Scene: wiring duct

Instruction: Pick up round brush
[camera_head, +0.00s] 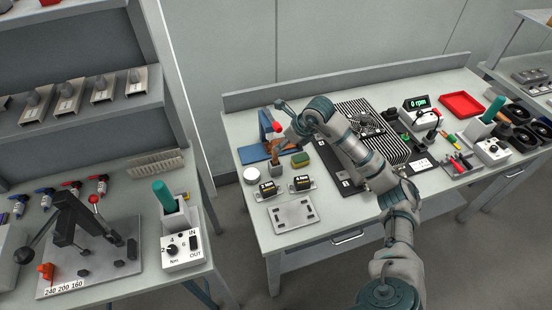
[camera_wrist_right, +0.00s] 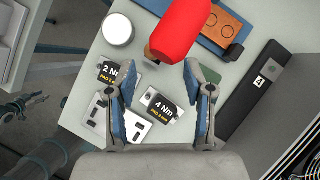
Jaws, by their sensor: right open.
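A brown upright piece, which looks like the round brush (camera_head: 274,156), stands in a small grey block (camera_head: 278,170) near the left end of the right-hand bench. In the wrist view the brown brush end (camera_wrist_right: 149,53) shows just beyond my fingertips, partly covered by a large red handle (camera_wrist_right: 183,35). My right gripper (camera_wrist_right: 151,70) is open and empty, pointing down above the bench. In the head view, my right arm reaches over the bench to just above the brush. My left gripper is not in view.
The red handle belongs to a blue-based fixture (camera_head: 252,154) close behind the brush. A white round pot (camera_head: 251,175), a green sponge (camera_head: 300,160), two torque blocks marked 2 Nm and 4 Nm (camera_wrist_right: 167,108) and a grey plate (camera_head: 293,214) stand nearby.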

